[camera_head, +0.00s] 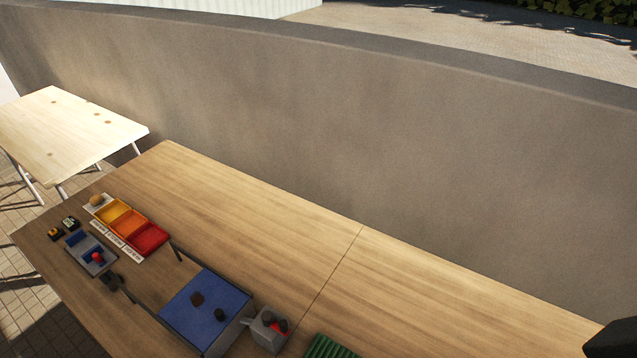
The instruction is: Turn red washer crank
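A small red knob (97,257) sits on a grey-blue tray-like unit (78,240) at the left end of the long wooden table. I cannot tell which red part is the washer crank. A dark blocky shape (612,340) is cut off at the bottom right corner, far from both red parts. It may be part of my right gripper; no fingers can be made out. My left gripper is not in view.
A blue-topped bin (185,315) with dark potatoes stands beside the grey box. Yellow, orange and red trays (149,238) lie behind the grey-blue unit. A green ridged item (328,348) is at the bottom edge. The wooden table (290,235) is clear towards the wall.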

